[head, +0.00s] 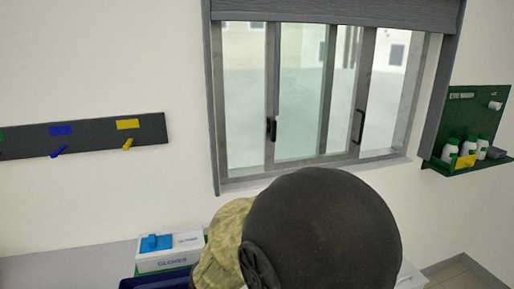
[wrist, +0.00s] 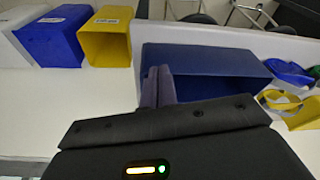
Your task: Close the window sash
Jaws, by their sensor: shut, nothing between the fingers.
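The window (head: 318,95) is at upper middle in the head view, in a grey frame with several upright stiles. One dark handle (head: 271,128) is on the left stile and another handle (head: 360,125) is on a stile further right. The panes overlap in the middle, and I cannot tell for sure which bay is uncovered. My gripper (wrist: 158,88) shows in the wrist view, with its two fingers together and empty, in front of a dark blue bin (wrist: 215,60). In the head view my dark arm hides the gripper and the area below the window.
A roller shutter (head: 340,12) is at the window top. A green eyewash board (head: 465,130) with bottles hangs at right; a dark hook rail (head: 85,136) hangs at left. A glove box (head: 170,251) is on the counter. The wrist view shows blue (wrist: 55,38) and yellow (wrist: 105,38) bins.

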